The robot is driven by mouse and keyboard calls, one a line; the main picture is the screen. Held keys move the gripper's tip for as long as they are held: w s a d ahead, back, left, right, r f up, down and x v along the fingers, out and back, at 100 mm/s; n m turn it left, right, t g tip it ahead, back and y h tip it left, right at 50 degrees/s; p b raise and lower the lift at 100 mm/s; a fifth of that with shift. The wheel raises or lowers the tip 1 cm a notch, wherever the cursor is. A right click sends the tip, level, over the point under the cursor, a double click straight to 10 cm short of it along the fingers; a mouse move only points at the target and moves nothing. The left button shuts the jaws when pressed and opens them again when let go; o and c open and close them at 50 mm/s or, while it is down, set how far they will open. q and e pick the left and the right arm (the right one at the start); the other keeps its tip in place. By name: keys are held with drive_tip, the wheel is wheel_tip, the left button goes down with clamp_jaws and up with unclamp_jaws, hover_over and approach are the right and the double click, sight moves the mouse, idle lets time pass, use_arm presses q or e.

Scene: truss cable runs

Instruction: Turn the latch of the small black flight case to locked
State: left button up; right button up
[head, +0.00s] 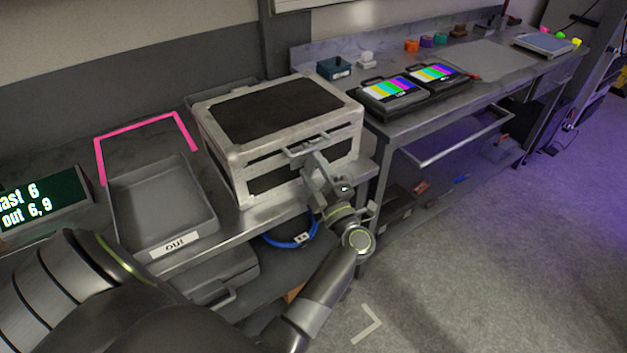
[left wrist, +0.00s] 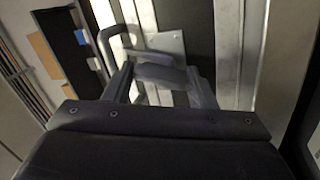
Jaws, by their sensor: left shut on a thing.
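The small black flight case (head: 265,108) has black panels and silver edges. It stands closed on the bench, with a latch (head: 308,147) on its front face near the lid seam. My left gripper (head: 313,165) is at this front face with its jaws around the latch. In the left wrist view, the two fingers (left wrist: 160,88) are on either side of a grey metal piece of the latch (left wrist: 160,72), in front of a metal plate. The fingers partly hide the latch, so its exact turn is hard to tell. My right gripper is not in view.
A grey tray marked "out" (head: 162,205) and pink corner tape (head: 140,128) are left of the case. Two colour-bar monitors (head: 392,95) sit on the bench to the right. A blue cable (head: 290,242) hangs below. The floor at right is open.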

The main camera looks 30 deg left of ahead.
use_arm(q)
drive_tip(key=n+b, duration=0.1)
drive_tip(key=n, duration=0.1)
drive_tip(key=n+g+y+b, duration=0.1)
drive_tip(key=n+b, duration=0.1)
drive_tip(key=shift+w+f+g, duration=0.1)
drive_tip(key=shift+g, duration=0.2)
drive_tip(key=shift+n, duration=0.5)
drive_tip(key=shift+r, duration=0.2)
drive_tip(key=o, duration=0.7)
drive_tip(key=shift+f, duration=0.1)
drive_tip(key=shift+f+b, duration=0.1)
drive_tip(key=shift+b, duration=0.2)
